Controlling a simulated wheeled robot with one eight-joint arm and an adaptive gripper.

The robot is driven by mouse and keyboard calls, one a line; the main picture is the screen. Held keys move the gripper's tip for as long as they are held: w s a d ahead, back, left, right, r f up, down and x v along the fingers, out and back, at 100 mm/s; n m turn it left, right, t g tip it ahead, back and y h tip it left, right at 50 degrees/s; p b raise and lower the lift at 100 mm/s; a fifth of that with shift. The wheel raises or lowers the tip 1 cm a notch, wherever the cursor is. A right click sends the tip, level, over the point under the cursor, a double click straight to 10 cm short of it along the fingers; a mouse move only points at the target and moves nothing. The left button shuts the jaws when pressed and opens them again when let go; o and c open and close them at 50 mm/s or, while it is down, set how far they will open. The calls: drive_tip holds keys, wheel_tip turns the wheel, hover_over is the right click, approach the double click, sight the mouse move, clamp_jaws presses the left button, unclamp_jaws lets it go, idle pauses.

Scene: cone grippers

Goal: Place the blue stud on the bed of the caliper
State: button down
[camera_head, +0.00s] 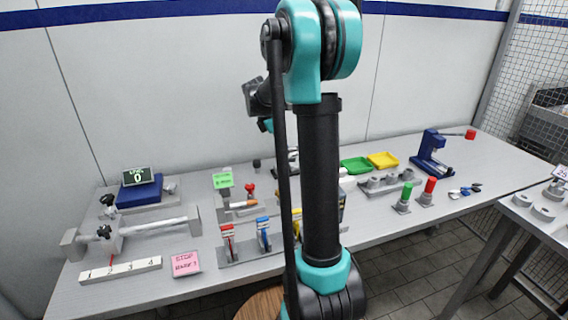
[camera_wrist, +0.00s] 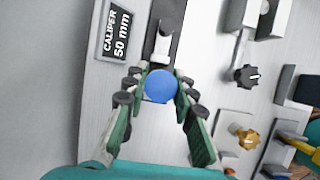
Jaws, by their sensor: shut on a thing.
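The blue stud (camera_wrist: 161,88) is between the fingers of my gripper (camera_wrist: 161,73) in the wrist view, its round blue end facing the camera. The fingers are shut on it from both sides. The caliper (camera_wrist: 163,42) lies just beyond the fingertips, with a light grey jaw piece over a dark strip. Its sign (camera_wrist: 118,32) reads "CALIPER 50 mm". The stud covers the near part of the caliper, and I cannot tell whether they touch. In the head view my arm hides the stud and most of the area around the caliper.
In the wrist view a black knob (camera_wrist: 246,76) and a yellow knob (camera_wrist: 247,138) stand to the right. In the head view the table holds a pink note (camera_head: 186,263), red and blue levers, a green tray (camera_head: 355,165), a yellow tray (camera_head: 383,160) and a blue press (camera_head: 432,150).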

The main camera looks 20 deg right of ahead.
sight(282, 158)
drive_tip(key=shift+f, duration=2.9)
drive_tip(key=shift+f, duration=0.1)
drive_tip(key=c, duration=1.3)
unclamp_jaws()
drive_tip(key=shift+o, duration=0.2)
drive_tip(key=v, duration=1.2)
